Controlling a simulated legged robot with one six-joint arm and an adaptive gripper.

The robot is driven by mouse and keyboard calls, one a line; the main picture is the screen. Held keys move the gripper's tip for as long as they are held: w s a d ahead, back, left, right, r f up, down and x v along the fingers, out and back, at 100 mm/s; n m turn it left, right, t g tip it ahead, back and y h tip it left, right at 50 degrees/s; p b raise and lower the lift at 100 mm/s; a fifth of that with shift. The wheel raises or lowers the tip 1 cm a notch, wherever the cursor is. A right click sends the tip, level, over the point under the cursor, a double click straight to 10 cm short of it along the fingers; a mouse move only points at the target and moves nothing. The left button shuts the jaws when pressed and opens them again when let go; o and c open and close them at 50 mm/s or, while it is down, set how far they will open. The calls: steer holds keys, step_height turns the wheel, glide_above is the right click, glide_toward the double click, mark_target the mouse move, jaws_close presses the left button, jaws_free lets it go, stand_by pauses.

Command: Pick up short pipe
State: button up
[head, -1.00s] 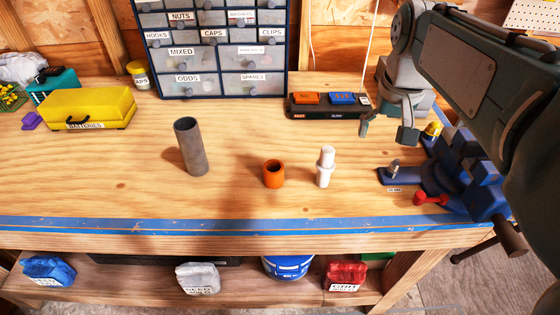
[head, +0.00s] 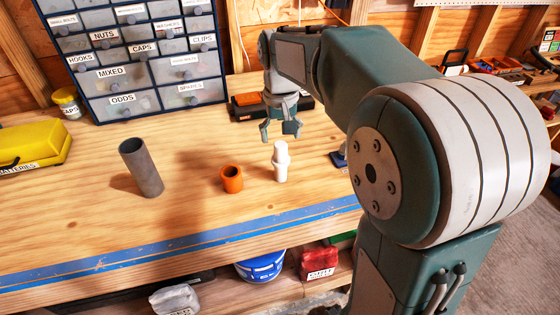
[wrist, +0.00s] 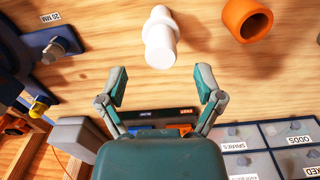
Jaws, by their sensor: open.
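Three upright pieces stand on the wooden bench: a grey pipe (head: 141,168), the tallest, at the left; a short, wide orange tube (head: 231,179) in the middle; and a stepped white fitting (head: 281,162) at the right. Which one counts as the short pipe is not labelled. My gripper (head: 279,132) is open and empty, above the bench just behind the white fitting. In the wrist view, the white fitting (wrist: 160,38) lies beyond my open fingers (wrist: 161,80), roughly centred between them and apart. The orange tube (wrist: 247,20) is to its right. The grey pipe is outside the wrist view.
A labelled drawer cabinet (head: 135,62) stands at the back left, with a yellow case (head: 30,145) beside it. A dark organiser (head: 247,106) lies behind my gripper. Blue tape (head: 120,262) marks the front edge. My arm hides the bench's right side.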

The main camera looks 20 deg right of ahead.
mark_target(279, 144)
steer(key=f, duration=0.1)
steer(key=a+f, duration=0.1)
steer(key=shift+a+f, duration=0.15)
steer(key=shift+f, duration=0.2)
steer(key=shift+d+f, duration=0.2)
steer(key=shift+f, duration=0.05)
steer(key=shift+d, duration=0.65)
steer(key=shift+c, duration=1)
jaws_close()
steer(key=shift+a, duration=0.5)
